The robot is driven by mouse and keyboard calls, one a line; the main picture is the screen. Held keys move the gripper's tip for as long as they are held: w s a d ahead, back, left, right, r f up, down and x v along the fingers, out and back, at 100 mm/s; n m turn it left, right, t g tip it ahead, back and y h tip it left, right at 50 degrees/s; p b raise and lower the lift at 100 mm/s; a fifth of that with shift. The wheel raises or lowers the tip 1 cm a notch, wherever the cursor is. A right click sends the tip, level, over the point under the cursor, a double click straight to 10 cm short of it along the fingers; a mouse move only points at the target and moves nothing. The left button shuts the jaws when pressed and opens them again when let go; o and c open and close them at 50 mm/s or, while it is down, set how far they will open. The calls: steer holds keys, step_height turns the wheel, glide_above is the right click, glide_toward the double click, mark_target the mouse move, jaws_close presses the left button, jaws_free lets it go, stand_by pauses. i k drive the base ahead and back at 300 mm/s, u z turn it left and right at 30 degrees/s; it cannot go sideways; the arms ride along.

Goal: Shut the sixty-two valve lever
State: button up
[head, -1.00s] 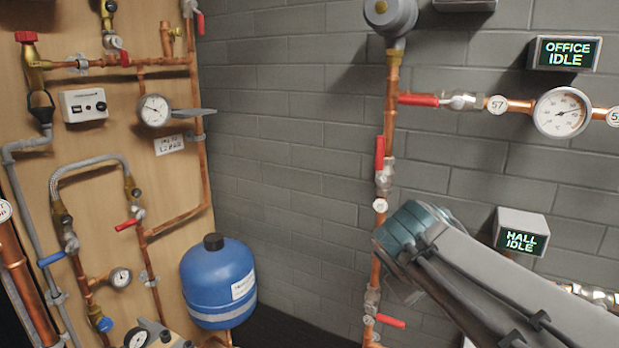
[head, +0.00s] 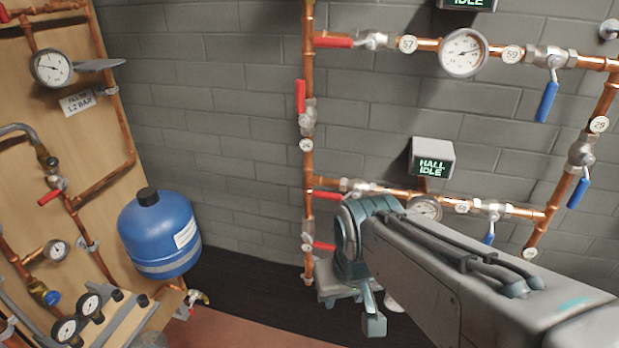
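No tag that I can read says sixty-two, so I cannot tell which lever is that valve's. The lower pipe run has a red lever (head: 328,195) at its left and a blue lever (head: 489,233) hanging down at its right. A small round tag (head: 461,206) near the blue lever is too small to read surely, as is another tag (head: 530,253) at lower right. My gripper (head: 352,308) is below my bent wrist, in front of the lower left pipes. Its fingers are partly hidden and it touches no lever that I can make out.
Upper pipe tags read 57 (head: 408,44) and 59 (head: 512,54), with a gauge (head: 462,53) between them. Blue levers hang at upper right (head: 546,102) and right (head: 577,192). The hall box (head: 432,158) reads IDLE. A blue tank (head: 158,233) stands left; floor (head: 240,325) shows below.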

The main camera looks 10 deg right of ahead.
mark_target(355, 195)
steer(key=k, duration=1.3)
steer(key=u, duration=0.85)
steer(key=i, duration=1.8)
steer(key=z, duration=0.8)
